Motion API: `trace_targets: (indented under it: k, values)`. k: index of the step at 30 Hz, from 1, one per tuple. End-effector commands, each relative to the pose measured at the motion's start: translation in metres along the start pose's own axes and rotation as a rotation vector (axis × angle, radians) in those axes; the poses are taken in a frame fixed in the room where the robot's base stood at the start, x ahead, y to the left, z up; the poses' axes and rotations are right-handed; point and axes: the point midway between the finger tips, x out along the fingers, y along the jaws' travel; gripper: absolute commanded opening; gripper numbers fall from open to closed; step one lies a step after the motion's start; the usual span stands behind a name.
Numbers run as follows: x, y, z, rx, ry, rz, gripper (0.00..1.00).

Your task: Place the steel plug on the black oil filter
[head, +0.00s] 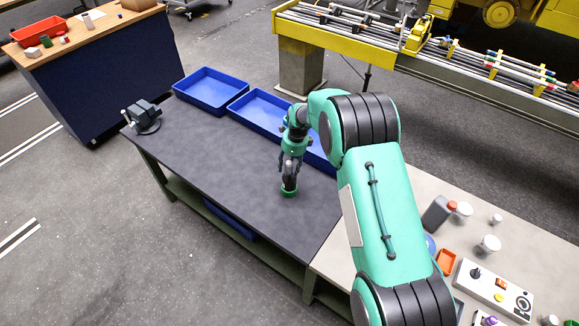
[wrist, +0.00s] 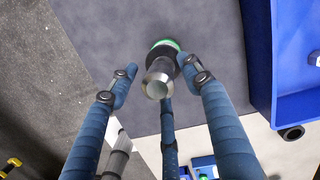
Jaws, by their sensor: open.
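The steel plug (wrist: 160,74) is a shiny grey cylinder with a hollow end facing the wrist camera. It appears to stand on the black oil filter (wrist: 161,53), which has a green base; I cannot tell if it is fully seated. In the head view the black oil filter (head: 289,184) stands upright on the dark table top. My gripper (head: 291,166) points down right above it. In the wrist view my gripper (wrist: 157,75) is open, with its blue fingers spread around the plug, apparently without gripping it. The plug is hard to make out in the head view.
Blue bins (head: 211,90) line the table's back edge, close behind my gripper. A vise (head: 145,116) sits at the far left corner. A pale table (head: 500,243) at the right holds bottles, cups and a control box (head: 494,288). The dark table's middle left is clear.

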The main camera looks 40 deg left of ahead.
Motion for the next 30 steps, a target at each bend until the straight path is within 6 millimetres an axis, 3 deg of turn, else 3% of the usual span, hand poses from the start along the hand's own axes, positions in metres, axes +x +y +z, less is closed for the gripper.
trace_targets:
  k: [8, 21, 30]
  values:
    - [-0.022, -0.001, 0.0, 0.0, -0.001, -0.003, 0.49]
    - [-0.087, -0.001, 0.0, -0.001, -0.001, -0.002, 0.49]
    - [-0.115, 0.0, 0.0, 0.0, 0.0, -0.001, 0.49]
